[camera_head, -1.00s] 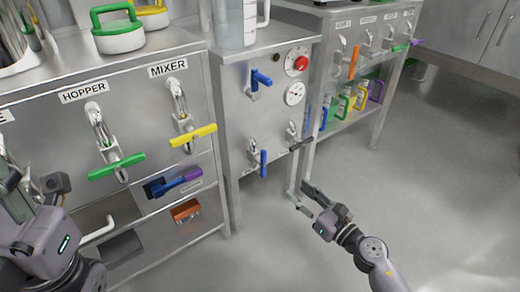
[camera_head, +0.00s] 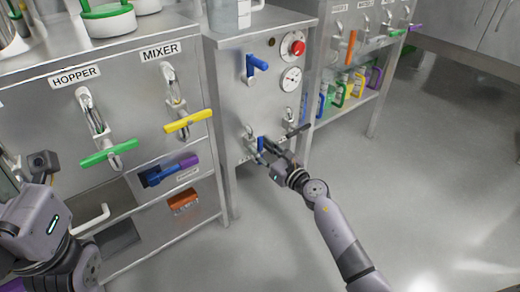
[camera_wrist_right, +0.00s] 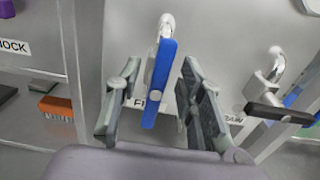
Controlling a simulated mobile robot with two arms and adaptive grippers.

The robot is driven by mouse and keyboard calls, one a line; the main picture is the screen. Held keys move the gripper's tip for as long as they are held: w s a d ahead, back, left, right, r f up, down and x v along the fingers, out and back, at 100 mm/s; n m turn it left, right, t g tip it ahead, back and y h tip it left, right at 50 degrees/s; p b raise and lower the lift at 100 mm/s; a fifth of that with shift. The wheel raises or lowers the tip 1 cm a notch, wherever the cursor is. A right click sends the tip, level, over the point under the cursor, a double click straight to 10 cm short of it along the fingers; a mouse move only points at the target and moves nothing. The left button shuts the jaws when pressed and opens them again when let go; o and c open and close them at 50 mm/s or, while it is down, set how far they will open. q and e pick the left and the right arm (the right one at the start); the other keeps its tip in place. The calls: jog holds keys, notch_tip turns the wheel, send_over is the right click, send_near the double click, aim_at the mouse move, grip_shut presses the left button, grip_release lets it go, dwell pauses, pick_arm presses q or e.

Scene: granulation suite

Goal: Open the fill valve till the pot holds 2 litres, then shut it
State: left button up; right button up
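The fill valve is likely the lower blue lever (camera_head: 261,144) on the panel below the pot; its label, partly hidden in the right wrist view, starts with "F". There the blue handle (camera_wrist_right: 160,82) hangs down between the two fingers of my right gripper (camera_wrist_right: 155,108), which are open with gaps on both sides. My right gripper (camera_head: 267,154) also shows at the lever in the head view. The clear pot (camera_head: 236,14) stands on top of the panel, cut off by the picture's edge; its level cannot be read. My left gripper (camera_head: 42,166) is at the lower left, its fingers unclear.
A black-handled valve (camera_head: 298,130) is just right of the blue one. Another blue lever (camera_head: 257,63), a red button (camera_head: 298,48) and a gauge (camera_head: 291,79) are above. Green (camera_head: 109,154) and yellow (camera_head: 188,121) handles are at left. The floor at right is clear.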

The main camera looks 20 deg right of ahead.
jog(key=shift+w+a, duration=0.25)
jog(key=shift+w, duration=0.2)
grip_shut()
dwell(0.4)
